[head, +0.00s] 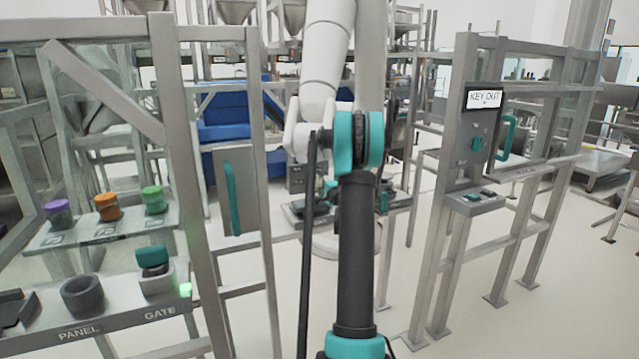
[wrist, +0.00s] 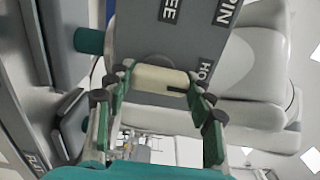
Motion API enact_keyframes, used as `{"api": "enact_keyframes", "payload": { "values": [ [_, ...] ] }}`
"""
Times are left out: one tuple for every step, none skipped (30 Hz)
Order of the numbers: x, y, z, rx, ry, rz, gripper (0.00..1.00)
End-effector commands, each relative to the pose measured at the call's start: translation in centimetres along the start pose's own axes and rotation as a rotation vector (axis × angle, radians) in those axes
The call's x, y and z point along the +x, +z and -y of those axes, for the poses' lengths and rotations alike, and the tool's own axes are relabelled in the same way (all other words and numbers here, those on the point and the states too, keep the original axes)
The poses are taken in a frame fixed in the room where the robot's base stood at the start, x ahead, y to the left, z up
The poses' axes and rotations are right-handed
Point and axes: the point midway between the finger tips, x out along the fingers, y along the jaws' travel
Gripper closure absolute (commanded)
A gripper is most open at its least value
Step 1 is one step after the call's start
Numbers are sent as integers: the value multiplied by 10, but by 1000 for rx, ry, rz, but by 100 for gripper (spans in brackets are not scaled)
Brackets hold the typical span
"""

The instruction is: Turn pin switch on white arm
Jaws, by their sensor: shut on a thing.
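A grey switch box (wrist: 180,35) fills the upper middle of the wrist view, with partly cut-off labels that read "EE", "PIN" and "HO". A cream knob (wrist: 160,78) with a dark mark near its right end sits on the box's lower face. My gripper (wrist: 160,87) is shut on this knob, with a finger at each end. The white arm (wrist: 255,75) curves behind the box on the right. In the head view the white arm (head: 325,65) stands at centre, and my own arm hides my gripper and most of the box.
A panel stand (head: 110,325) with coloured knobs and cups is at left. A grey frame post (head: 240,190) with a teal handle stands beside it. A frame with a "KEY OUT" display (head: 484,98) is at right. Bare floor shows at lower right.

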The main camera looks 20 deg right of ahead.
Motion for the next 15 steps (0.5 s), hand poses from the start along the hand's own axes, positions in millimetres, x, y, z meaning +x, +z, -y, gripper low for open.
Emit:
{"api": "enact_keyframes", "payload": {
  "values": [
    [0,0,0,1,0,-1,76],
    [0,0,0,1,0,-1,76],
    [0,0,0,1,0,-1,76],
    [0,0,0,1,0,-1,76],
    [0,0,0,1,0,-1,76],
    [0,0,0,1,0,-1,76],
    [-1,-1,0,1,0,-1,45],
    [0,0,0,1,0,-1,41],
    [0,0,0,1,0,-1,36],
    [0,0,0,1,0,-1,32],
    [0,0,0,0,0,-1,29],
    [0,0,0,0,0,-1,26],
    [0,0,0,0,0,-1,26],
    [0,0,0,0,0,-1,26],
    [0,0,0,0,0,-1,26]
  ]
}}
